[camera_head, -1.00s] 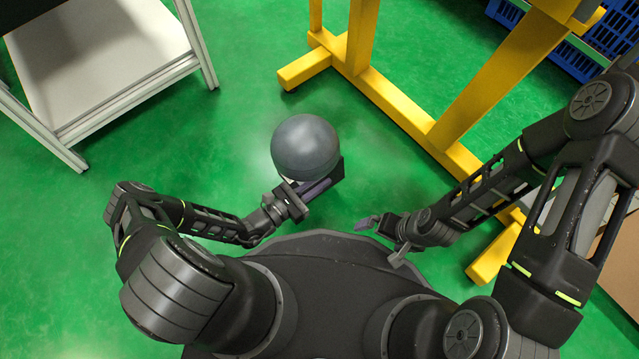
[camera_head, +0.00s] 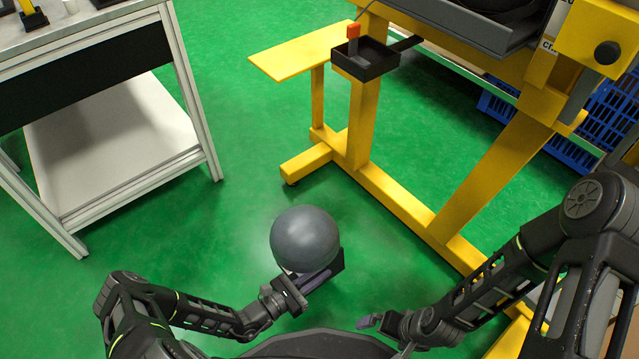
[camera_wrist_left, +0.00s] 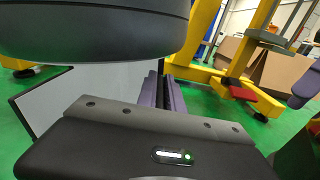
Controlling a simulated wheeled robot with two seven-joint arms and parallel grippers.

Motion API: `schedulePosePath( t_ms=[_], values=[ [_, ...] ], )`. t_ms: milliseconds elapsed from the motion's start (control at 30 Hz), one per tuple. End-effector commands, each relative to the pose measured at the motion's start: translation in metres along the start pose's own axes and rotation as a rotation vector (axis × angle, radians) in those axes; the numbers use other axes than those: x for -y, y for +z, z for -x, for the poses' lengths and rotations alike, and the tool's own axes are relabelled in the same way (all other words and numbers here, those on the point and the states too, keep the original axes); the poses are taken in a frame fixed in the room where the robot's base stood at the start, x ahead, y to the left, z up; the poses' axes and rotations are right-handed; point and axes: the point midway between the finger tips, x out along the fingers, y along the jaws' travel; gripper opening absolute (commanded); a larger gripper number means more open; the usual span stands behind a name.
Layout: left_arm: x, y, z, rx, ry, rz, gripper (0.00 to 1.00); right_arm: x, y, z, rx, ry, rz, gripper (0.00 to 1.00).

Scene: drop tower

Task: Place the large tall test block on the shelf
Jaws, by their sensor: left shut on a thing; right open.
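A block with a large grey ball-shaped top (camera_head: 305,238) and a dark lower part is in my left gripper (camera_head: 316,282), held in front of my body over the green floor. In the left wrist view, the rounded top (camera_wrist_left: 95,28) fills the upper left. A pale grey face (camera_wrist_left: 75,98) with dark edges shows below it, beside the purple fingers (camera_wrist_left: 168,95). The ball hides much of the block from above. My right gripper (camera_head: 383,333) is open and empty to its right. A white lower shelf (camera_head: 110,140) sits under the table at the left.
A yellow frame (camera_head: 400,195) stands ahead and right, with a flat yellow plate (camera_head: 290,62) and a small black tray (camera_head: 366,62). Blue crates (camera_head: 606,115) are behind it. Green floor is clear between table and frame.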

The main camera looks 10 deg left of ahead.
Motion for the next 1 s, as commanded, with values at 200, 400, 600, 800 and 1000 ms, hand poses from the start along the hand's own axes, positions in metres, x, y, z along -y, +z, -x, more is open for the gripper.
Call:
schedulePosePath(
  t_ms=[200,400,600,800,1000],
  values=[
    [-0.034,0.034,0.006,0.008,-0.003,-0.013,0.0,0.0,0.0,0.001,0.0,0.0,0.0,1.0],
    [-0.079,0.092,0.016,0.008,-0.02,-0.016,0.0,0.0,0.0,0.001,0.0,0.0,0.0,1.0],
    [-0.113,0.168,0.026,0.007,-0.058,-0.016,0.0,0.0,0.0,0.0,0.0,0.0,0.0,1.0],
    [-0.126,0.247,0.034,0.006,-0.113,-0.016,0.0,0.0,0.0,0.0,0.0,0.0,0.0,1.0],
    [-0.116,0.319,0.042,0.003,-0.177,-0.013,0.0,0.0,0.0,0.0,0.0,0.0,0.0,1.0]
  ],
)
